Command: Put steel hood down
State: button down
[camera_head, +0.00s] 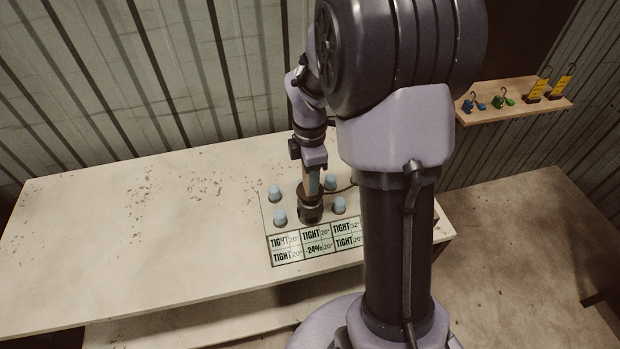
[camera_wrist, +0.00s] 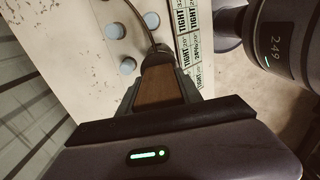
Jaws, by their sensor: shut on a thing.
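The steel hood (camera_head: 311,212) is a dark, round, bell-like piece below my gripper (camera_head: 313,182) in the head view. It is at the white panel, among pale blue caps. My gripper is shut on it, with a brown part between the fingers. In the wrist view, the brown part (camera_wrist: 160,88) sits between my fingers, and a dark end with a thin cable (camera_wrist: 142,22) shows beyond it. I cannot tell whether the hood's rim touches the panel.
The white panel (camera_head: 268,222) carries several blue caps (camera_head: 279,217) and a label display (camera_head: 318,243) reading TIGHT, with one cell at -24%. The worn table (camera_head: 120,240) is clear to the left. A wooden shelf (camera_head: 515,107) at the right holds small blue, green and yellow-tagged items.

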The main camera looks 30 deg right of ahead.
jog(key=c, duration=0.8)
grip_release()
notch_tip(320, 180, up, 12)
jog(key=p, duration=0.4)
jog(key=shift+f+p, duration=0.1)
jog(key=shift+p, duration=0.25)
jog(key=s+a+r+m+t, duration=0.2)
jog(key=s+a+r+m, duration=0.1)
jog(key=s+a+m, duration=0.2)
jog(key=s+a+r+m+t+y, duration=0.1)
jog(key=s+a+r+m+t, duration=0.1)
jog(key=s+a+m, duration=0.4)
jog(key=s+a+r+m+t+y, duration=0.1)
jog(key=s+a+r+m, duration=0.4)
jog(key=m, duration=0.3)
jog(key=shift+s+a+t, duration=0.2)
jog(key=shift+s+t, duration=0.2)
jog(key=shift+s, duration=0.25)
